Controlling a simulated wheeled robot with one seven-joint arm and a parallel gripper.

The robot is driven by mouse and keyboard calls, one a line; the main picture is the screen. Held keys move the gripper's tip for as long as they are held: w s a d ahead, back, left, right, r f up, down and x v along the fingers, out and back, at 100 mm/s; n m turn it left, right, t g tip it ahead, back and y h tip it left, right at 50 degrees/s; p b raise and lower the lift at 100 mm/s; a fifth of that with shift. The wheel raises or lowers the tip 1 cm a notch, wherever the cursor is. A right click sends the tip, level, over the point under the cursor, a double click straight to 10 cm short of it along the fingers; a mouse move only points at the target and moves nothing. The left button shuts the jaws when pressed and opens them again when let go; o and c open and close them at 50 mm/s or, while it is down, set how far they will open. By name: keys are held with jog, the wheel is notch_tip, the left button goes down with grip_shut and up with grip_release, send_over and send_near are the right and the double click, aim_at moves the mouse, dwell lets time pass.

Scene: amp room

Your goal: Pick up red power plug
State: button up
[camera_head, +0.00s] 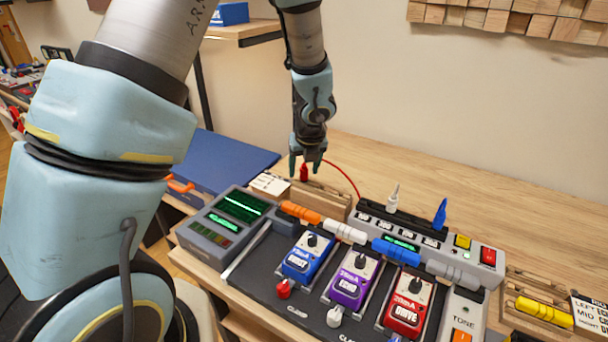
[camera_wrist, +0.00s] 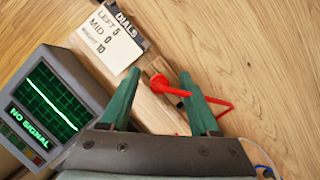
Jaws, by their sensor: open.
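The red power plug (camera_head: 304,172) stands on a wooden holder (camera_head: 325,196) behind the pedalboard, with a red cable running off to the right. In the wrist view the plug (camera_wrist: 160,84) shows between the two green fingers, near their tips. My gripper (camera_head: 306,166) is open and points down at the plug. In the wrist view the gripper (camera_wrist: 160,85) has clear space between each finger and the plug. I see no finger touching the plug.
A grey screen unit (camera_head: 212,236) stands left of the holder. A label card (camera_wrist: 106,40) sits at the holder's end. The pedalboard (camera_head: 262,262) carries blue, purple and red pedals. A power strip (camera_head: 465,243) holds white and blue plugs. The table behind is clear.

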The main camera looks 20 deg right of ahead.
grip_shut()
dwell(0.4)
